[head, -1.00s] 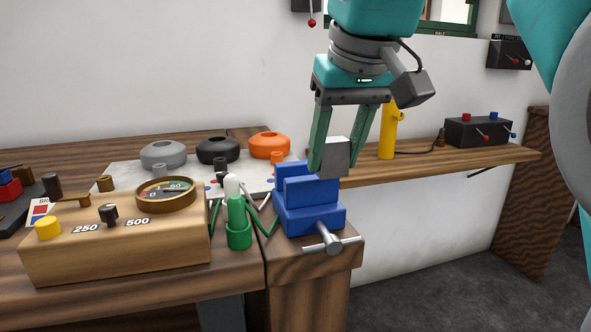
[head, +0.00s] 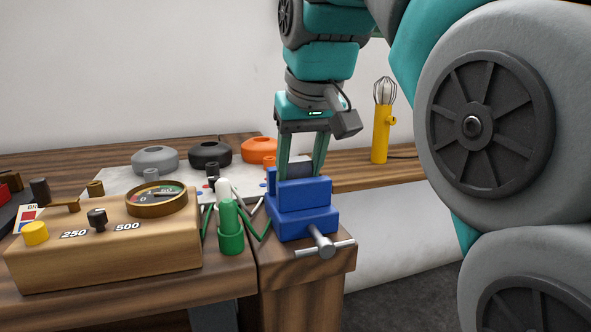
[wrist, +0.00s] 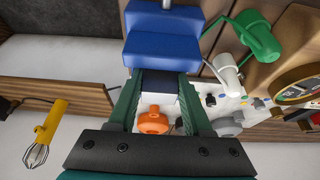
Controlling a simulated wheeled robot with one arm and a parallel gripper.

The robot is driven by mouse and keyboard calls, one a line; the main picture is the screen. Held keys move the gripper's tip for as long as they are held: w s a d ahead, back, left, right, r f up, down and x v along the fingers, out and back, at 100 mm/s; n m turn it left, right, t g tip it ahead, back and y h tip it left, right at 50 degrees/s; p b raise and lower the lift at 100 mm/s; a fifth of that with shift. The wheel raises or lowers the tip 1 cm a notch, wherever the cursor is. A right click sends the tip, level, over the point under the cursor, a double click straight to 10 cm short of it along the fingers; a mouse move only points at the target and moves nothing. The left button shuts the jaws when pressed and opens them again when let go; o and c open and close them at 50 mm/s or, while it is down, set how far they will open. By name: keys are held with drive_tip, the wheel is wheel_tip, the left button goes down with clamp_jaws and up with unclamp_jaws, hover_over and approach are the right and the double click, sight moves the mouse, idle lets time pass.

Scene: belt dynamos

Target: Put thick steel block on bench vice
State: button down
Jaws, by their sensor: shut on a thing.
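The blue bench vice (head: 303,222) stands on the corner of the wooden bench, its screw and handle toward me. The wrist view shows it (wrist: 162,42) at the top. My gripper (head: 302,168) points down at the vice, shut on the dark grey thick steel block (head: 299,170). The wrist view shows the block (wrist: 158,82) between my two green fingers, next to the vice's blue jaw. In the head view the front jaw hides the block's lower part. I cannot tell whether the block touches the vice.
Left of the vice are a green cylinder (head: 230,230) with cables and a wooden meter box (head: 110,245). Grey, black and orange (head: 258,151) round pieces sit behind on a pale panel. A yellow whisk-topped device (head: 381,140) stands on the shelf at right.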

drive_tip(key=shift+f, duration=0.4)
drive_tip(key=shift+f+b, duration=0.25)
drive_tip(key=shift+b, duration=0.05)
drive_tip(key=shift+c, duration=1.6)
unclamp_jaws()
